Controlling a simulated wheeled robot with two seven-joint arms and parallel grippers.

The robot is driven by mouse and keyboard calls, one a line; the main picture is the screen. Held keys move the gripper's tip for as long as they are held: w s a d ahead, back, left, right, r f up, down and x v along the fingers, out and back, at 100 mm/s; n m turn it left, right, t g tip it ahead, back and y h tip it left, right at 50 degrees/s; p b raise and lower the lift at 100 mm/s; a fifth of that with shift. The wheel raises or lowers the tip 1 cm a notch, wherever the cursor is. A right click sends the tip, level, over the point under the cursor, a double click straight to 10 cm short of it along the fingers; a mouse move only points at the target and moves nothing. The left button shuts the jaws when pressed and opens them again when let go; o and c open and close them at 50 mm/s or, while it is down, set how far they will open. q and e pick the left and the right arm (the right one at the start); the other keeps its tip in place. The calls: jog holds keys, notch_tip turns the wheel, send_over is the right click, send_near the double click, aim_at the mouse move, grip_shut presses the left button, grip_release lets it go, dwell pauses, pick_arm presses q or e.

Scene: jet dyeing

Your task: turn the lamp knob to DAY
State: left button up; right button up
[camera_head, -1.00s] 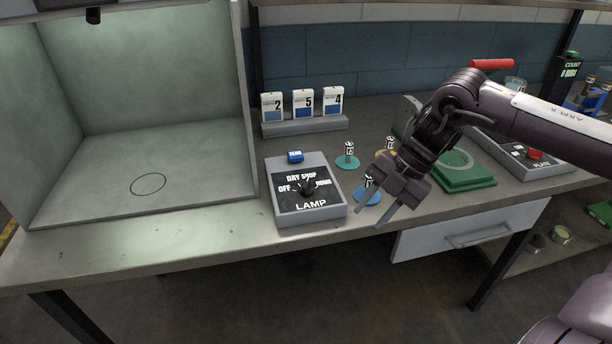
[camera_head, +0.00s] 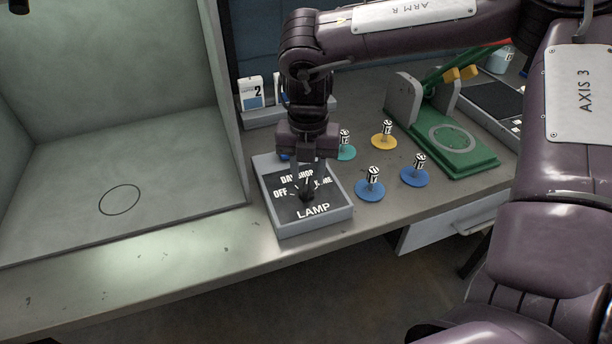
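The lamp box (camera_head: 318,218) is a grey box with a black face on the bench, labelled OFF, DAY, SHOP, a partly covered fourth word and LAMP. Its small black knob (camera_head: 307,196) is in the middle of the face. My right gripper (camera_head: 306,184) points straight down over the box, with its fingertips at the knob. The fingers partly hide the knob and the labels behind it. I cannot tell whether they grip the knob, or which label it points to. My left gripper is out of view.
Several discs with small labelled posts, teal, yellow (camera_head: 383,141) and blue (camera_head: 370,188), stand right of the box. A green press (camera_head: 470,155) is farther right. Numbered cards (camera_head: 251,93) stand behind. A grey booth with a circle (camera_head: 120,200) is at left; the front bench strip is clear.

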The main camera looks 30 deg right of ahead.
aim_at(306, 185)
jog(key=shift+w+f, duration=0.2)
jog(key=shift+f, duration=0.45)
jog(key=shift+w+f, duration=0.15)
jog(key=shift+f, duration=0.8)
jog(key=shift+s, duration=0.1)
grip_shut()
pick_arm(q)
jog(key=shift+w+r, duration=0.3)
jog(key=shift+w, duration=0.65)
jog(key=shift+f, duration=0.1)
